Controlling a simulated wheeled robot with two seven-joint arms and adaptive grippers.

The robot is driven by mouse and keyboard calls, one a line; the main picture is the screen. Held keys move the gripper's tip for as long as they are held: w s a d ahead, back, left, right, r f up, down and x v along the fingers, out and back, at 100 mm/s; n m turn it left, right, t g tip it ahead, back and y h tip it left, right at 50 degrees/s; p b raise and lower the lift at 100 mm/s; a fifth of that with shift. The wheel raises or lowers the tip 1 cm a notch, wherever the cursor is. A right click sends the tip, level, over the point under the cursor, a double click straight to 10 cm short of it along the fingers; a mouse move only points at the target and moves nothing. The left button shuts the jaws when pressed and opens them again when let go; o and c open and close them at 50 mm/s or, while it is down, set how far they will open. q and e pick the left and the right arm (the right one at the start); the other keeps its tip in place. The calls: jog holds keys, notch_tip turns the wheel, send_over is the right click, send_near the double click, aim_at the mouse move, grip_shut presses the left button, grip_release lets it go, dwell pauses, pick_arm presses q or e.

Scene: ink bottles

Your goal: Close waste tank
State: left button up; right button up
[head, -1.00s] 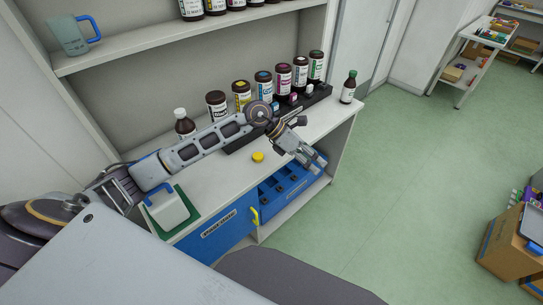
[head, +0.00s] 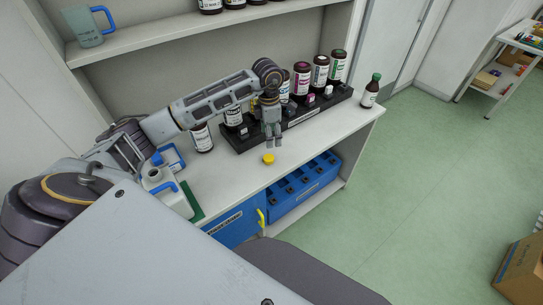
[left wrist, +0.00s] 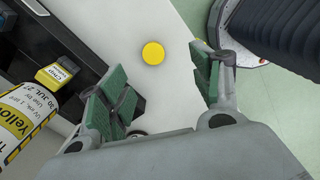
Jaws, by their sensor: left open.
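A small round yellow cap (head: 268,158) lies on the white counter; it also shows in the left wrist view (left wrist: 153,53). A white tank with a blue handle (head: 168,192) stands at the left of the counter, on a green mat (head: 193,204). Its top shows a round neck; I cannot tell for sure whether anything covers it. My left gripper (head: 273,144) points down just above and behind the cap. In the left wrist view the fingers (left wrist: 162,88) are spread wide and empty, with the cap ahead between them. My right gripper is not in view.
A black rack (head: 300,119) with several brown bottles runs along the back of the counter, close to my left gripper. A brown bottle with a green cap (head: 371,91) stands at the right. A blue crate (head: 305,188) sits below. The front counter strip is clear.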

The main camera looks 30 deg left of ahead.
pick_arm(q)
jog(key=shift+a+r, duration=0.2)
jog(key=shift+a, duration=0.4)
jog(key=shift+w+f, duration=0.1)
send_over(269, 159)
notch_tip(269, 159, down, 8)
jog(key=shift+w+a+p, duration=0.1)
jog(key=shift+p, duration=0.25)
jog(key=shift+f, duration=0.2)
jog(key=shift+f, duration=0.1)
